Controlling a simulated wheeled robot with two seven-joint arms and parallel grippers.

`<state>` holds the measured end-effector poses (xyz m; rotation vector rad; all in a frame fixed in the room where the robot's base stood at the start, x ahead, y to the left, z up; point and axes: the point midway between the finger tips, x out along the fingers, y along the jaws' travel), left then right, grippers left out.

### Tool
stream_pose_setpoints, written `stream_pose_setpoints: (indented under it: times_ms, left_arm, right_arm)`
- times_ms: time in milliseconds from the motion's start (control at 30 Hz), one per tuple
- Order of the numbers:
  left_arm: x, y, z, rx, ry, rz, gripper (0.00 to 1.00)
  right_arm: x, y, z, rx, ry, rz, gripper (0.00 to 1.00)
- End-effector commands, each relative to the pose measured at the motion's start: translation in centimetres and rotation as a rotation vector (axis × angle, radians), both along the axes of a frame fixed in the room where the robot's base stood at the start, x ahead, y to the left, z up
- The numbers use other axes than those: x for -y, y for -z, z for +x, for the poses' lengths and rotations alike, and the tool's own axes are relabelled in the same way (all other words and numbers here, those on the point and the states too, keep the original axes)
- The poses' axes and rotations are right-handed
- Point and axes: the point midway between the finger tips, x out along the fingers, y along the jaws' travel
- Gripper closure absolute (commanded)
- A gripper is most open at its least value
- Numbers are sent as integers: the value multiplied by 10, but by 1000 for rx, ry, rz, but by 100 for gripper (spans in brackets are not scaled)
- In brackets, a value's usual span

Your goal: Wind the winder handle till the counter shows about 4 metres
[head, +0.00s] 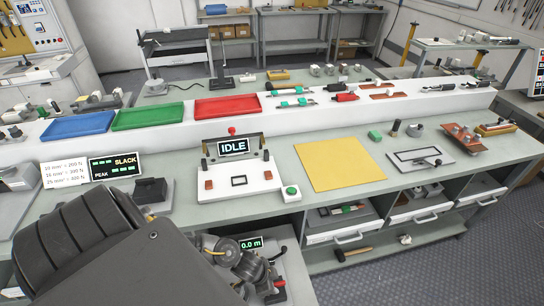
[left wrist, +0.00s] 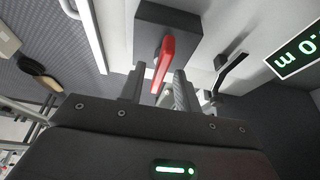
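The counter (head: 251,244) reads 0.0 m in the head view; its green digits also show upside down at the right of the left wrist view (left wrist: 299,49). A red handle (left wrist: 163,62) stands out from a dark grey block (left wrist: 168,22); the red part also shows in the head view (head: 279,283). I cannot tell for sure that it is the winder's handle. My left gripper (left wrist: 158,80) is open, its two fingers apart with the red handle showing between them. Whether they touch it is unclear. My left arm hides much of the winder. My right gripper is not in view.
A black lever (left wrist: 232,70) stands beside the red handle. On the bench are a test fixture marked IDLE (head: 233,147), a green button (head: 291,192), a yellow mat (head: 340,164) and a SLACK display (head: 114,166). Open drawers (head: 420,215) project at the right.

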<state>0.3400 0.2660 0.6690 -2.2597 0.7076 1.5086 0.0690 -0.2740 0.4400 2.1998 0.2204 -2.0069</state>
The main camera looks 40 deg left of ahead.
Motion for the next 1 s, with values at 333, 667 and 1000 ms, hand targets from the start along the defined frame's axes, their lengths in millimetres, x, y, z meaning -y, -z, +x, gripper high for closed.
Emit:
stream_pose_setpoints:
  times_ms: [333, 667, 1000]
  left_arm:
    - [0, 0, 0, 0, 0, 0, 100]
    - [-1, -1, 0, -1, 35, 1, 100]
    - [-2, -1, 2, 0, 254, 2, 100]
  right_arm:
    - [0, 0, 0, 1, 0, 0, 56]
    - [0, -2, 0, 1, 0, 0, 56]
    - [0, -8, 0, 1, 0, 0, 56]
